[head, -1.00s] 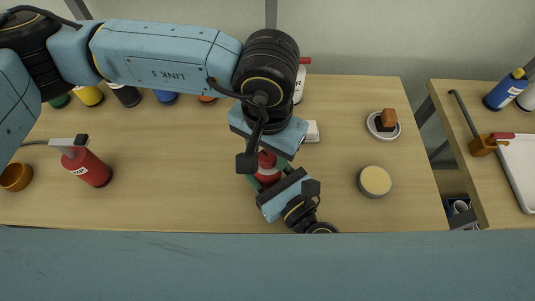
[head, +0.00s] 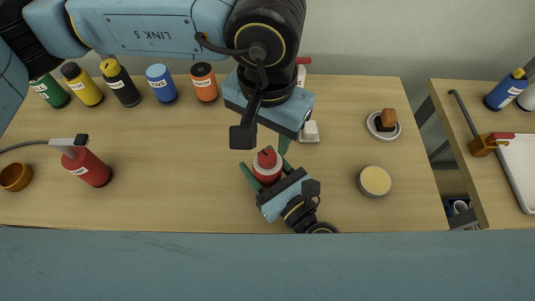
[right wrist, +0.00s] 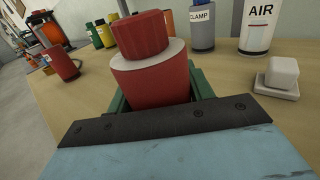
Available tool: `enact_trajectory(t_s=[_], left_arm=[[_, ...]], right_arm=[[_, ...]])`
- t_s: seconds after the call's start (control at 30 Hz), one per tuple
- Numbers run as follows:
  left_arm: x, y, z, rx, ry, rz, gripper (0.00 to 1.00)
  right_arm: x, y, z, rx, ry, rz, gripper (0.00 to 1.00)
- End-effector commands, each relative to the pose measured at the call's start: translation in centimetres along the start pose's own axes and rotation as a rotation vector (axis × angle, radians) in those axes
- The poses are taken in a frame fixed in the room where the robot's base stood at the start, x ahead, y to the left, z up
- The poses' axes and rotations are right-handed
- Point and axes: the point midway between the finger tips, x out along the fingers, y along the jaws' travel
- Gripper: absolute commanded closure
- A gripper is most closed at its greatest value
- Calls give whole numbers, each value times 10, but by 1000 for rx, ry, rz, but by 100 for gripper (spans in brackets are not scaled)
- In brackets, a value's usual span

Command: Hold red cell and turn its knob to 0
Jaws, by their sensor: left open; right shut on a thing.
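The red cell (head: 267,165) stands on the near middle of the bench, a red cylinder with a pale ring and a red knob (head: 266,156) on top. My right gripper (head: 262,172) is shut on its body, green fingers on either side. In the right wrist view the cell (right wrist: 150,80) sits between the jaws, with the ribbed knob (right wrist: 140,35) above its pale disc. The knob's setting cannot be read. My left gripper (head: 272,143) is open, above and behind the cell, apart from the knob; one finger is mostly hidden.
Several coloured bottles, including the blue one (head: 161,84), line the back. A red extinguisher-like bottle (head: 88,167) and an orange bowl (head: 16,177) are at left. A white block (head: 309,132), a round tin (head: 374,181) and a saucer (head: 397,130) are at right.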

Motion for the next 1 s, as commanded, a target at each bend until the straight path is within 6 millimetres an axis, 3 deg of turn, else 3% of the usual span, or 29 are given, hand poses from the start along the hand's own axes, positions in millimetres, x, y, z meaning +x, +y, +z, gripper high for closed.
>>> enact_trajectory(t_s=[0.2, 0.23, 0.43, 0.77, 1.0], left_arm=[[-1, 0, 0, 1, 0, 0, 56], [-1, 0, 0, 1, 0, 0, 56], [-1, 0, 0, 1, 0, 0, 56], [-1, 0, 0, 1, 0, 0, 56], [-1, 0, 0, 1, 0, 0, 56]], right_arm=[[0, 0, 0, 0, 0, 0, 74], [0, 0, 0, 0, 0, 0, 47], [0, 0, 0, 0, 0, 0, 23], [-4, 0, 0, -1, 1, 1, 23], [-42, 0, -1, -4, 4, 3, 23]])
